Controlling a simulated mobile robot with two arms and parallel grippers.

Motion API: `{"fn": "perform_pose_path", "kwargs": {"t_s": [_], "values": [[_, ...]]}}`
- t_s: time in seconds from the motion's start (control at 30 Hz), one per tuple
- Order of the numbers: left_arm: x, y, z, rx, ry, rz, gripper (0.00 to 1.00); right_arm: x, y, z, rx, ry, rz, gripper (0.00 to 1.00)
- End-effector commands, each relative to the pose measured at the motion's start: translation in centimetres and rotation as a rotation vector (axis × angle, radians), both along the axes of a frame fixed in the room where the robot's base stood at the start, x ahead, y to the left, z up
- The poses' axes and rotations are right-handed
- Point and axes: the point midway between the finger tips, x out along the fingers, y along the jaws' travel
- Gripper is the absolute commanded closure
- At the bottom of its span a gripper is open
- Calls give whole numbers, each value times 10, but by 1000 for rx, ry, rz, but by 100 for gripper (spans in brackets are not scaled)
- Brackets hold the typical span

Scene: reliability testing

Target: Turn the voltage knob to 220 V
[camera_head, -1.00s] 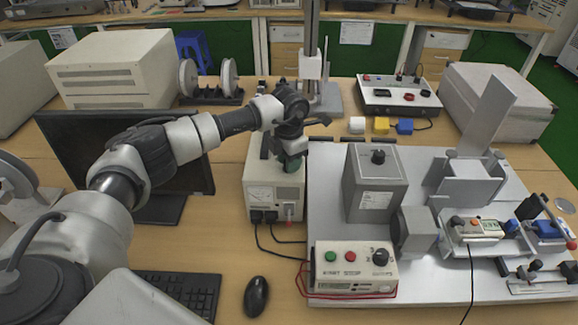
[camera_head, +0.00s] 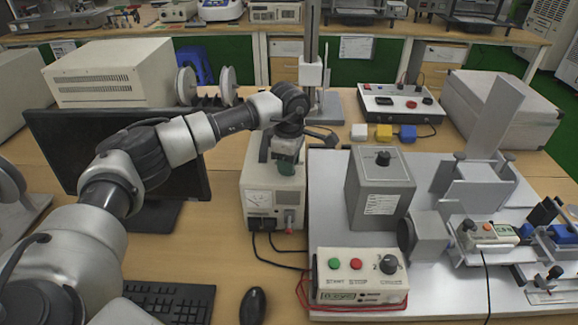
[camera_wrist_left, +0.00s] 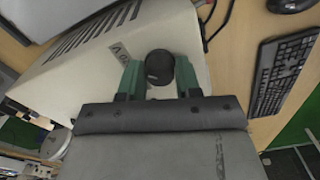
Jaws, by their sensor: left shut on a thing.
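The white voltage box (camera_head: 272,200) with a meter on its front stands on the table left of the metal plate. In the left wrist view its top (camera_wrist_left: 95,75) carries a round black knob (camera_wrist_left: 159,66). My left gripper (camera_head: 287,160) points down at the top of this box. In the left wrist view the green fingers of my left gripper (camera_wrist_left: 160,80) are on both sides of the knob and shut on it. My right gripper is not in view.
A grey box (camera_head: 379,190) with a black top knob and a START/STOP control box (camera_head: 358,277) stand on the metal plate to the right. A dark monitor (camera_head: 100,150) stands to the left. A mouse (camera_head: 253,305) and keyboard (camera_head: 170,300) lie in front.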

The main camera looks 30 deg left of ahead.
Motion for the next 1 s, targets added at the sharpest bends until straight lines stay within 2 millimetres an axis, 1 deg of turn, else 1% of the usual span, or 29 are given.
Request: {"fn": "perform_pose_path", "kwargs": {"t_s": [0.3, 0.8, 0.83, 0.9, 1.0], "values": [[1, 1, 2, -1, -6, -104, 90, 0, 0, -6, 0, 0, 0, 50], [1, 1, 3, 0, -7, -122, 90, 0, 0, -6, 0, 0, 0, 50], [1, 1, 3, 0, -7, -121, 65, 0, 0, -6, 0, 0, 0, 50], [1, 1, 3, 0, -7, -121, 54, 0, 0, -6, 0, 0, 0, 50], [1, 1, 2, 0, -5, -122, 42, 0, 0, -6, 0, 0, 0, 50]]}}
